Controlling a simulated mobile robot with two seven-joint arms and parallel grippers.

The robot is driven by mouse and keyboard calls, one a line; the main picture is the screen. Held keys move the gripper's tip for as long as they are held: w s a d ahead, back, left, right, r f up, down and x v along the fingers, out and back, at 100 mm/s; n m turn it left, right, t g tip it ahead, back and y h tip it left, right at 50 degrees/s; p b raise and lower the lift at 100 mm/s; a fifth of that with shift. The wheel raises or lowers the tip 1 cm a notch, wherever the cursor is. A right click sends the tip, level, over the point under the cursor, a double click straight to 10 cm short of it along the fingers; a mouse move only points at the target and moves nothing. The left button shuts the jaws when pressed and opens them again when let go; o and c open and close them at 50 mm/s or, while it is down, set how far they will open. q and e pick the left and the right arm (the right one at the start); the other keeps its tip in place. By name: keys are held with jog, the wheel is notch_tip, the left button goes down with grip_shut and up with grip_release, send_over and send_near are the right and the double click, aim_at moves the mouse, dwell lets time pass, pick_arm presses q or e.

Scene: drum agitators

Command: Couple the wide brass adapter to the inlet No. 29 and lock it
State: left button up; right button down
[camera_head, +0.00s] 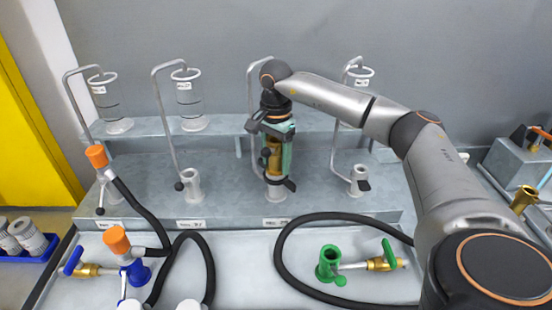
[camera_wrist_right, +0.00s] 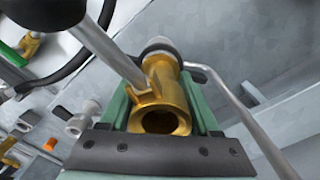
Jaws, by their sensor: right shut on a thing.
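My right gripper (camera_head: 272,150) points down at the third inlet from the left (camera_head: 276,192), and its green fingers are shut on a brass adapter (camera_head: 273,155). The adapter is upright over the inlet; whether it is seated on it is hidden by the fingers. The label (camera_head: 276,222) in front of this inlet is too small to read surely. In the right wrist view the adapter (camera_wrist_right: 165,88) sits between the green fingers, its round opening facing the camera and a grey rod passing close by. My left gripper is not in view.
Bent grey pipes rise beside the inlets, close to my right gripper. A second inlet (camera_head: 192,184) and a fourth inlet (camera_head: 359,178) stand either side. Black hoses (camera_head: 284,248), a green fitting (camera_head: 330,262) and orange-capped hose ends (camera_head: 116,240) occupy the front. Another brass piece (camera_head: 523,198) stands at right.

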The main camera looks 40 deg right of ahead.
jog(key=shift+f, duration=0.1)
jog(key=shift+c, duration=0.2)
grip_release()
jog(key=shift+c, duration=0.4)
notch_tip(320, 180, up, 3)
jog(key=p, duration=0.2)
jog(key=shift+p, duration=0.35)
notch_tip(320, 180, up, 14)
dwell(0.5)
